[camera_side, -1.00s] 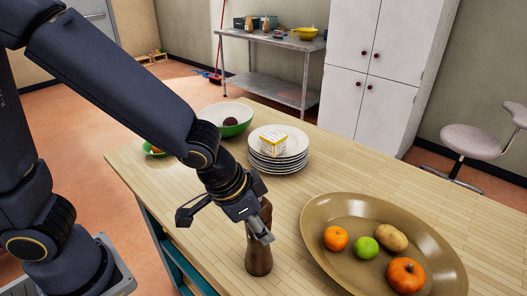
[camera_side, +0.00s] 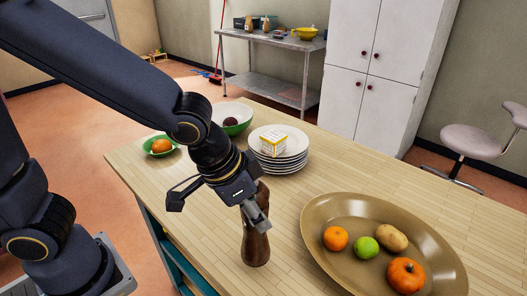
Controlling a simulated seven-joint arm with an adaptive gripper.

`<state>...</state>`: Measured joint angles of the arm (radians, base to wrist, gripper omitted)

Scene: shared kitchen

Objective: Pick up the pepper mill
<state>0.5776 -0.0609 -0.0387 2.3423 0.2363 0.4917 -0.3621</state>
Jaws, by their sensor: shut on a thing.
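The pepper mill (camera_side: 255,246) is dark brown wood and stands roughly upright at the front of the wooden table, left of the big brown dish. My gripper (camera_side: 257,212) is around its upper part from the left and above, shut on it. One finger crosses the front of the mill. The mill's top shows just right of the gripper. Whether its base touches the table is hard to tell.
The brown oval dish (camera_side: 318,206) to the right holds fruit and a potato.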

